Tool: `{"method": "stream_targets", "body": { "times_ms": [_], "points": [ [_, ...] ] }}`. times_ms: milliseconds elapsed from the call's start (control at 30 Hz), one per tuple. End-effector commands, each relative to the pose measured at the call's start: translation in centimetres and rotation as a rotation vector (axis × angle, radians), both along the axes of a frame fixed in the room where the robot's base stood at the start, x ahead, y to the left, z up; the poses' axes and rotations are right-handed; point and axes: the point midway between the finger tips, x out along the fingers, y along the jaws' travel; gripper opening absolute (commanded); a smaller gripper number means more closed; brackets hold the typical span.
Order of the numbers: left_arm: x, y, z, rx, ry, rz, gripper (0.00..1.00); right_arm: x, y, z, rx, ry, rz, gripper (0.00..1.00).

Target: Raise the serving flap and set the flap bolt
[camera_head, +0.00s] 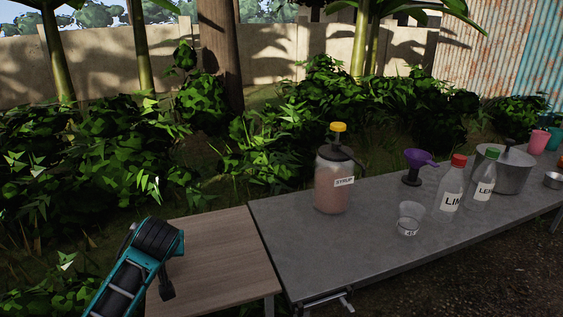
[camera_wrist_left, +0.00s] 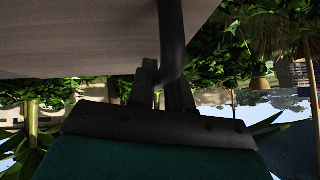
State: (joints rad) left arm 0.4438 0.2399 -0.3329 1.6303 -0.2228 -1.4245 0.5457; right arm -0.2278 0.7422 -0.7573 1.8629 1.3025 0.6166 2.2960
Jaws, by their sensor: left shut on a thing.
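The wooden serving flap (camera_head: 222,252) extends from the left end of the grey counter in the head view and looks roughly level with it. My left gripper (camera_head: 166,284) is at the flap's left side. In the left wrist view, its fingers (camera_wrist_left: 166,90) are shut on a dark curved handle (camera_wrist_left: 172,35) beside the pale flap surface (camera_wrist_left: 70,38). A metal flap bolt (camera_head: 328,298) shows under the front edge of the counter, near its left end. Whether it is engaged with the flap I cannot tell. My right gripper is not in view.
The grey counter (camera_head: 300,248) carries a syrup jar (camera_head: 332,185), a clear cup (camera_head: 409,220), a purple funnel (camera_head: 419,158), two labelled bottles (camera_head: 449,192) (camera_head: 484,178) and a metal pot (camera_head: 516,170). Bushes (camera_head: 110,165) stand close behind. The flap top is clear.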

Motion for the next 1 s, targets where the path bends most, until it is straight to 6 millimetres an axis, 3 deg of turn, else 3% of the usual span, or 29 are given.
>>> {"method": "stream_targets", "body": {
  "times_ms": [233,300,667,1000],
  "points": [
    [0.1,-0.1,0.2,0.005,-0.002,-0.001,0.0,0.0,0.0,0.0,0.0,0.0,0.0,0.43],
    [0.1,-0.1,0.2,0.005,-0.002,-0.001,0.0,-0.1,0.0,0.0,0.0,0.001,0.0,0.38],
    [0.1,0.0,0.2,0.004,-0.003,-0.001,0.0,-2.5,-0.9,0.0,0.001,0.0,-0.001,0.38],
    [0.1,0.0,0.2,0.004,-0.003,-0.001,0.0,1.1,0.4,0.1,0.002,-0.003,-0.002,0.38]
  ]
}}
